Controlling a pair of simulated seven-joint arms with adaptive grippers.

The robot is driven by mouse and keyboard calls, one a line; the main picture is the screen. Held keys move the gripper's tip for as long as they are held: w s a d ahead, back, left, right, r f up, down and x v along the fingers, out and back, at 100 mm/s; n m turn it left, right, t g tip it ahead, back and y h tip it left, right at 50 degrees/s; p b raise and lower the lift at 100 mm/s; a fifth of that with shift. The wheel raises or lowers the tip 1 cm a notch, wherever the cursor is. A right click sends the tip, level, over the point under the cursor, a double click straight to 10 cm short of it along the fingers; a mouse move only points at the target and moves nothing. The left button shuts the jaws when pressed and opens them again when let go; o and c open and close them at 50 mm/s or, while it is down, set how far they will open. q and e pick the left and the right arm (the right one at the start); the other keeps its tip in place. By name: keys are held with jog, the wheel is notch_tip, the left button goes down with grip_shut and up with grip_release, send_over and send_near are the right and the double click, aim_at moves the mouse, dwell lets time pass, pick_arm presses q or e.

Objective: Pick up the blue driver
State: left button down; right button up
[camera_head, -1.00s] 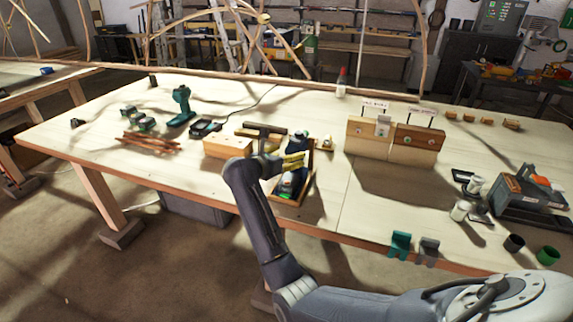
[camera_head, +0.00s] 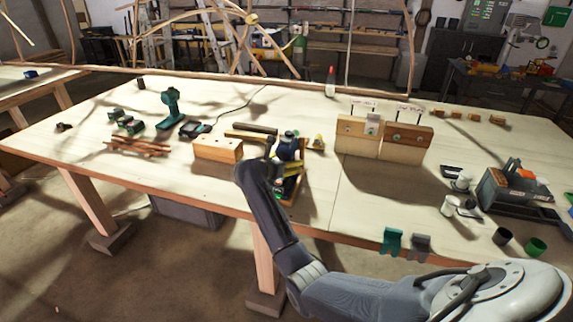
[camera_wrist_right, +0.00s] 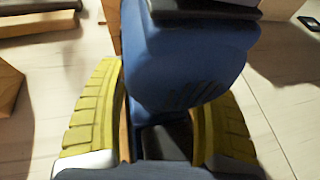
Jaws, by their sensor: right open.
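The blue driver (camera_wrist_right: 187,62) fills the middle of the right wrist view, with a dark block at its top edge. In the head view it shows small as a blue and dark shape (camera_head: 288,146) at the wooden tray (camera_head: 303,184). My right gripper (camera_wrist_right: 160,112) is open, with one yellow finger on each side of the driver's lower, narrower part. I cannot tell whether either finger touches it. In the head view my right arm covers part of the tray and driver. My left gripper is not in view.
A wooden block with holes (camera_head: 217,150) stands left of the tray. A teal driver (camera_head: 171,105) stands further left. Wooden boards (camera_head: 402,147) stand to the right, with a grey toolbox (camera_head: 520,192) beyond. The table between them is mostly bare.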

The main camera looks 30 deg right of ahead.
jog(key=shift+w+d, duration=0.1)
jog(key=shift+d, duration=0.1)
grip_shut()
jog(key=shift+r, duration=0.1)
dwell(0.5)
